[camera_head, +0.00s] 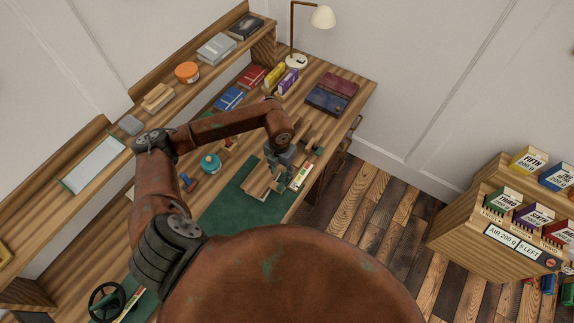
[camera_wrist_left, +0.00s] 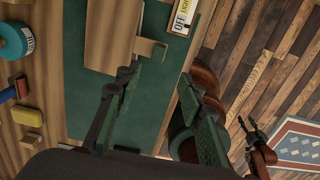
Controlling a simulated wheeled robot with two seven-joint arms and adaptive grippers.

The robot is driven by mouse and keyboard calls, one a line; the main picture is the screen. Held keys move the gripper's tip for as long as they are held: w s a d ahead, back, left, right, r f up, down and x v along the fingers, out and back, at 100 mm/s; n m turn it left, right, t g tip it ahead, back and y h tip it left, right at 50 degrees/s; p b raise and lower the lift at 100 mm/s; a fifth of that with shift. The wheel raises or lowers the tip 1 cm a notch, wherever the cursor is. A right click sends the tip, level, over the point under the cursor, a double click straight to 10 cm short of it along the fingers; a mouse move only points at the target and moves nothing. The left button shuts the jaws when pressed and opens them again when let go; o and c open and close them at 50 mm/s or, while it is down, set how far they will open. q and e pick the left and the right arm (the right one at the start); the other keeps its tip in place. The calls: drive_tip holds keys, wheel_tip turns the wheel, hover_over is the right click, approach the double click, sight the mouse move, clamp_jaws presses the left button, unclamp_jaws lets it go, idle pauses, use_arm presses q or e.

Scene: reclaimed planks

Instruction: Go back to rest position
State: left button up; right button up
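My left gripper (camera_head: 277,168) is over the green mat (camera_head: 222,212) on the wooden workbench, beside a wooden piece (camera_head: 257,188). In the left wrist view the fingers of my left gripper (camera_wrist_left: 165,125) stand wide apart with only green mat (camera_wrist_left: 150,100) between them, so it is open and empty. The wooden piece (camera_wrist_left: 108,40) lies just beyond the left finger. My right gripper (camera_wrist_left: 253,135) seems to show small and dark at the right of the left wrist view, above the floor; its finger opening is unclear. It is out of the head view.
A labelled strip (camera_head: 302,175) lies at the mat's right edge. A teal round container (camera_head: 209,163) stands left of the gripper. Books (camera_head: 332,93) and a lamp (camera_head: 322,18) are at the back. A wooden cabinet with labelled boxes (camera_head: 520,225) stands right, across open plank floor (camera_head: 365,215).

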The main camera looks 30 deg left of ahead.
sight(281, 186)
idle(0.4)
use_arm(q)
wheel_tip(281, 186, down, 12)
drive_tip(key=shift+r, duration=0.25)
idle(0.6)
